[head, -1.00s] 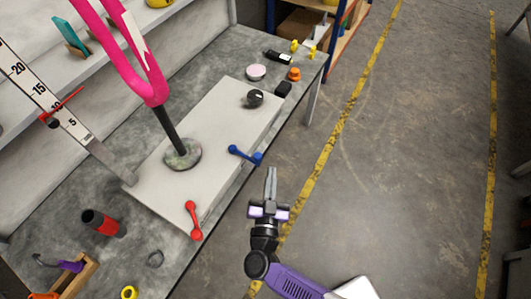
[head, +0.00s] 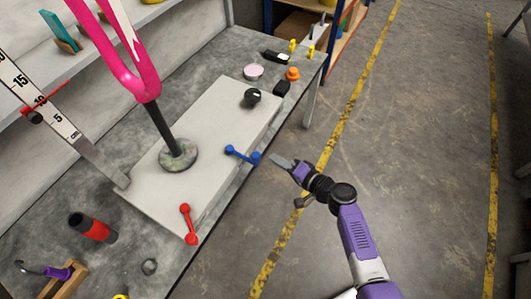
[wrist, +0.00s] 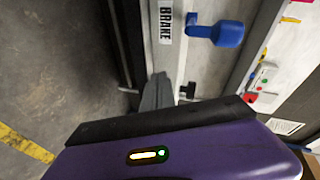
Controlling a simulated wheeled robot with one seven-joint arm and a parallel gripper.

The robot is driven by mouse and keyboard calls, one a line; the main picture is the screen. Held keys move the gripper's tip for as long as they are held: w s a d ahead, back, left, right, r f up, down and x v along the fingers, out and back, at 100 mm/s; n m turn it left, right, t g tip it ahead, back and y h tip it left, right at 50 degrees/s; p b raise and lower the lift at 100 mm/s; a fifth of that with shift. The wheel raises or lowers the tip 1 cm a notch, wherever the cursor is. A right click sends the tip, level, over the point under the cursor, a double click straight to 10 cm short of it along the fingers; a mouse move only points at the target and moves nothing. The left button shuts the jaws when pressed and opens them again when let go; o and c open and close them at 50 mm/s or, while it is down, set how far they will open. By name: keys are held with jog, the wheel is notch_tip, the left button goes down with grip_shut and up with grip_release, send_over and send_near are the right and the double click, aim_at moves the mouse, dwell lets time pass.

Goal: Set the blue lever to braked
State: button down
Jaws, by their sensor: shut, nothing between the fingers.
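The blue lever (head: 243,155) is at the right edge of the light grey panel box (head: 205,150) in the head view. Its pivot is on the panel and its knob end points right, toward the panel's front edge. In the wrist view the blue lever (wrist: 226,33) shows close up, beside a label reading BRAKE (wrist: 165,22). My gripper (head: 277,160) is shut and empty. In the head view its tips are just right of the lever's knob end, with a small gap showing. In the wrist view my fingers (wrist: 158,92) are below the label.
A red lever (head: 187,224) is on the same panel, nearer the front. A pink fork on a dark post (head: 165,130) rises from a round base on the panel. A black knob (head: 251,97) is at the far end. The floor on the right is open.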

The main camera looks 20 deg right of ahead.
jog(key=s+d+r+y+b, duration=0.1)
jog(key=s+d+r+y, duration=0.3)
jog(key=r+y, duration=0.25)
jog(key=w+a+p, duration=0.1)
jog(key=w+a, duration=0.3)
jog(key=a, duration=0.4)
jog(key=shift+w+r+n+h, duration=0.2)
jog(key=shift+r+n+h, duration=0.1)
jog(key=shift+r+h, duration=0.15)
jog(key=shift+s+a, duration=0.1)
jog(key=shift+a, duration=0.1)
